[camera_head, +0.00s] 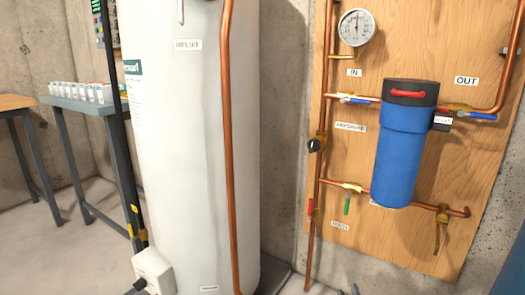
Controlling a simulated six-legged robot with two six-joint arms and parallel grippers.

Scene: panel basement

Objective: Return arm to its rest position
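The task names only my arm. A small dark piece at the bottom edge, right of centre, appears to be the tip of my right gripper (355,289). It stands low in front of the floor, below the wooden panel. Almost all of it is cut off by the picture's edge, so its fingers and whatever may be between them are hidden. I make out no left gripper. A small dark piece at the bottom left, beside the white box, is too small to identify.
A tall white tank (190,130) with a copper pipe stands left of centre. A wooden panel (450,60) carries a gauge (357,27), copper pipes, valves and a blue filter housing (399,150). A white box (154,271) and a grey table (90,107) are at left.

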